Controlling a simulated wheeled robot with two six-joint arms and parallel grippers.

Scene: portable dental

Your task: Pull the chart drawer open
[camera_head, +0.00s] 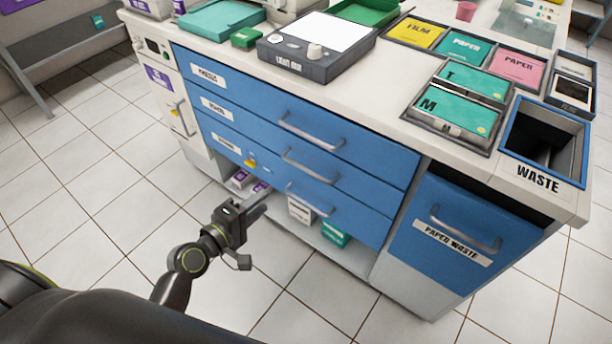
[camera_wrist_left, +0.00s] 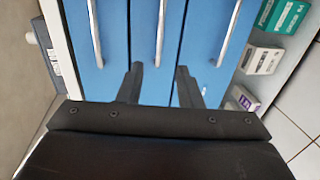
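The blue cabinet has three stacked drawers, each with a grey bar handle and a white label too small to read surely: top (camera_head: 300,108), middle (camera_head: 250,127), bottom (camera_head: 360,215). I cannot tell which is the chart drawer. All three look shut. My left gripper (camera_head: 258,205) is in front of the drawers, left of the bottom handle (camera_head: 310,200). In the left wrist view its two fingers (camera_wrist_left: 158,80) are apart and empty. The middle handle (camera_wrist_left: 161,30) lies ahead, in line with the gap, with no contact visible. My right gripper is not in view.
A paper waste drawer (camera_head: 465,235) is at the right, below a waste bin opening (camera_head: 545,140). Boxes (camera_head: 335,233) stand on the low shelf under the drawers. The countertop holds a light box (camera_head: 318,45) and labelled trays. The tiled floor in front is clear.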

